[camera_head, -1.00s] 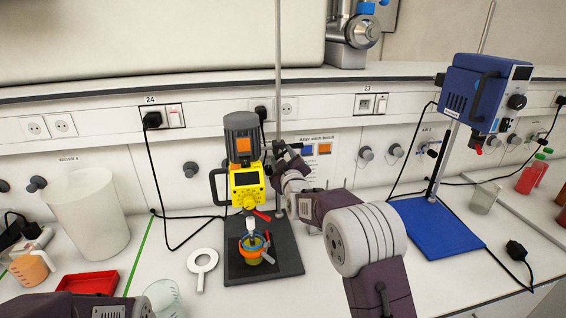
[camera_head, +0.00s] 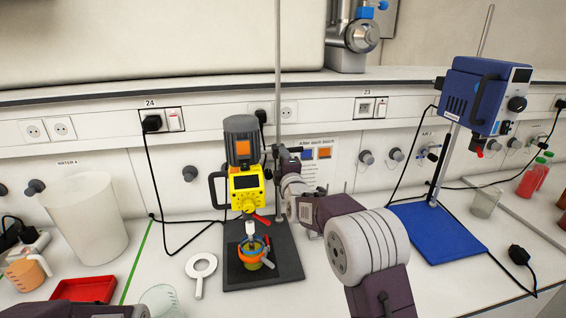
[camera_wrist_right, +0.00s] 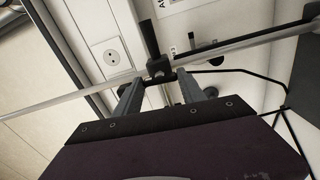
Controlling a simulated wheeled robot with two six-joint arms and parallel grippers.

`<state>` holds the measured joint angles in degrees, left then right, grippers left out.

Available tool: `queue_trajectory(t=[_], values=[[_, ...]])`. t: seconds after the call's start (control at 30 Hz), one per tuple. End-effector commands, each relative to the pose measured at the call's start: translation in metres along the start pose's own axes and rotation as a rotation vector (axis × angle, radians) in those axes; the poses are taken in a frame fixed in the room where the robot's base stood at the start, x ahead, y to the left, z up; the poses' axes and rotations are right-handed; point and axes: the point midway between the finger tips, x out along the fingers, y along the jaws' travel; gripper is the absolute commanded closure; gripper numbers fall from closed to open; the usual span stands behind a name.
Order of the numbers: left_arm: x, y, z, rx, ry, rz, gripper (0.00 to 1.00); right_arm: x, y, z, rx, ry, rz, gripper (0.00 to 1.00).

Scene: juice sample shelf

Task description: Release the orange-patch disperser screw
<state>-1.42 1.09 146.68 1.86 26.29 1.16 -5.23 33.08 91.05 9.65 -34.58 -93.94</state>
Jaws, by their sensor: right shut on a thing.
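The disperser with the orange patch (camera_head: 242,147) has a grey motor and a yellow front (camera_head: 247,188). It hangs on an upright rod (camera_head: 278,80) over a dark base plate (camera_head: 285,255). My right gripper (camera_head: 278,158) is beside the rod, behind and right of the disperser. In the right wrist view its fingers are shut on a small dark screw knob (camera_wrist_right: 158,68) at the rod (camera_wrist_right: 230,48). The screw's thread is hidden. My left gripper is out of view; only part of its arm shows.
A blue-patch disperser (camera_head: 487,95) stands at right on a blue base (camera_head: 435,232). A black cable hangs behind the disperser.

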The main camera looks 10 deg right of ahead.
Motion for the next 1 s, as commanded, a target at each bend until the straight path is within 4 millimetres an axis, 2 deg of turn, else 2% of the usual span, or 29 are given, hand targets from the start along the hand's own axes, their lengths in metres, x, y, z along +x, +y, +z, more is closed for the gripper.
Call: queue_trajectory(t=[0.3, 0.77, 0.8, 0.83, 0.87, 1.0], values=[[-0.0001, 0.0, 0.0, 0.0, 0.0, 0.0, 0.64, -0.0001, -0.002, -0.0006, -0.079, 0.001, -0.004, 0.93], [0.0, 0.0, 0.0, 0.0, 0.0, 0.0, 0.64, -0.0001, -0.0027, -0.0007, -0.089, 0.002, -0.006, 0.93], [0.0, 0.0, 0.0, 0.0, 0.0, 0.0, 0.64, -0.0001, -0.0027, -0.0007, -0.089, 0.002, -0.006, 0.42], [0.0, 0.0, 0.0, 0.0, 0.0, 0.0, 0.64, -0.0001, -0.0026, -0.0007, -0.088, 0.002, -0.005, 0.33], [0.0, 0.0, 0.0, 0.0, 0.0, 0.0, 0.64, -0.0001, -0.0025, -0.0006, -0.088, 0.002, -0.005, 0.31], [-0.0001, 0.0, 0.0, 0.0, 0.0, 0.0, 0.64, -0.0001, -0.0016, -0.0004, -0.087, 0.001, -0.003, 0.31]])
